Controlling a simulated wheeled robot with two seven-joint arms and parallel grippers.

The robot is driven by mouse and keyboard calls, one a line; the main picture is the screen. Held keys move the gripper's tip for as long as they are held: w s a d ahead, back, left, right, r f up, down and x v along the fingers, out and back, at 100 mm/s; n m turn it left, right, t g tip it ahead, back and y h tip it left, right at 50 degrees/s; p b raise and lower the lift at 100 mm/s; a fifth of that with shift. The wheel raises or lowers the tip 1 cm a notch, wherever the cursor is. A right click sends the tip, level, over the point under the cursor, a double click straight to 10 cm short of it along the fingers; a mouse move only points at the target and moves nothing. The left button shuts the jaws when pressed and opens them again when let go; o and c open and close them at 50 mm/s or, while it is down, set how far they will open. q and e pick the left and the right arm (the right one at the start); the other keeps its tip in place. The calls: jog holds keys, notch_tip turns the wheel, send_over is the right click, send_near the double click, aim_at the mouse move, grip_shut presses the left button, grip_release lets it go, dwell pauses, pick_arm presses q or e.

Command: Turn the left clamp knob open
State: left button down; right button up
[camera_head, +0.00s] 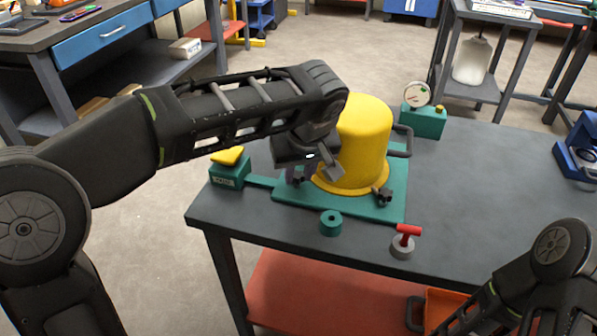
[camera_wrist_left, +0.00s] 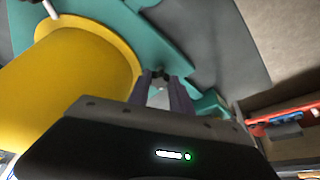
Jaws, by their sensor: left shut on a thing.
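A yellow dome housing (camera_head: 364,145) stands on a teal base plate (camera_head: 345,207) on the workbench. The left clamp knob (camera_wrist_left: 160,76), small and dark, shows in the left wrist view beside the yellow flange, between my left fingertips. My left gripper (camera_head: 296,178) reaches down to the left front of the dome and also shows in the left wrist view (camera_wrist_left: 162,84); it is shut on the knob. The right clamp knob (camera_head: 382,195), dark and lobed, sits at the dome's front right, untouched.
A teal box with a yellow button (camera_head: 229,165) stands left of the plate. A dial gauge (camera_head: 417,95) stands behind. A teal ring (camera_head: 331,223) and a red-handled grey piece (camera_head: 404,242) lie near the front edge.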

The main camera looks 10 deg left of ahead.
pick_arm(q)
jog(key=c, duration=1.2)
grip_release()
jog(key=shift+o, duration=0.2)
jog(key=shift+r, duration=0.1)
jog(key=p+v, duration=0.1)
jog(key=v, duration=0.6)
jog(key=shift+s+r, duration=0.15)
jog(key=shift+r, duration=0.1)
jog(key=shift+d, duration=0.1)
